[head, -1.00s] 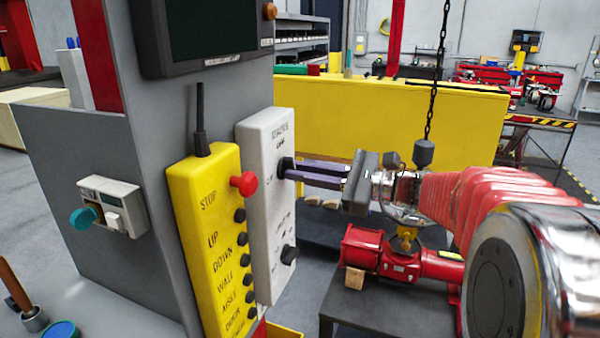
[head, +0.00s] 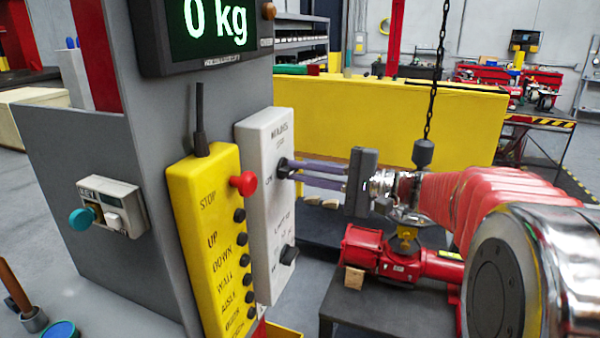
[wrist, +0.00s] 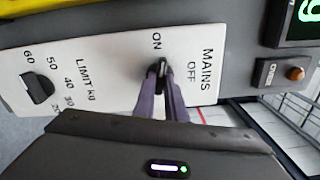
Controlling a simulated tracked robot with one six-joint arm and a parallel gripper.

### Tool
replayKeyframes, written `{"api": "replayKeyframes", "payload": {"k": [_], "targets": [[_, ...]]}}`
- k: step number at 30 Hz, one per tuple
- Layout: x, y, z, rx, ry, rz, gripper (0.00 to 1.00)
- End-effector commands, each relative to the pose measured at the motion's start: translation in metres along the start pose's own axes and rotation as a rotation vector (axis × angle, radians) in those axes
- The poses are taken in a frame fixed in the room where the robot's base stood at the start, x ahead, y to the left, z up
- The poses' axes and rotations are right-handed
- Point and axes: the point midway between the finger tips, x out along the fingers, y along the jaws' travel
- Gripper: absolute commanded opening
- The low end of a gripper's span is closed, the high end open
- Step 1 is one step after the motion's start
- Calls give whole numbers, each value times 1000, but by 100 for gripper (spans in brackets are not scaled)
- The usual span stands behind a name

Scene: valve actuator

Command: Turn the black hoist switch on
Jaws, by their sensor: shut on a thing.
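The black hoist switch (head: 282,168) is a small knob high on the white panel (head: 256,212), under the word MAINS. In the wrist view the switch (wrist: 161,65) sits by the ON and OFF labels, with its exposed end towards ON. My gripper (head: 294,170) reaches in from the right, its two purple-grey fingers shut on the switch. The fingertips (wrist: 163,77) hide part of the knob in the wrist view. The display (head: 210,30) above the panel is lit and reads 0 kg in green.
A yellow control pendant (head: 213,245) with a red stop button (head: 243,183) stands close to the left of the white panel. A second black knob (wrist: 40,89) is on the LIMIT kg scale. A red actuator (head: 385,257) and hanging chain (head: 436,80) are near my arm.

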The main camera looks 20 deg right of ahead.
Motion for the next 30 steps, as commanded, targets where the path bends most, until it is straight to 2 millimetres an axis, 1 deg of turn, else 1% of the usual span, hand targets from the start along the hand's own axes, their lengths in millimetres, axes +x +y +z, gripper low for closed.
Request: {"api": "replayKeyframes", "payload": {"k": [3,9,16,25,26,30], "targets": [[-2,2,-2,-72,6,2,0],[-2,2,-2,-155,5,3,0],[-1,3,-2,-186,5,5,0],[-1,4,-2,-184,4,6,0],[-1,4,-2,-184,4,6,12],[-1,3,-1,-185,2,5,22]]}}
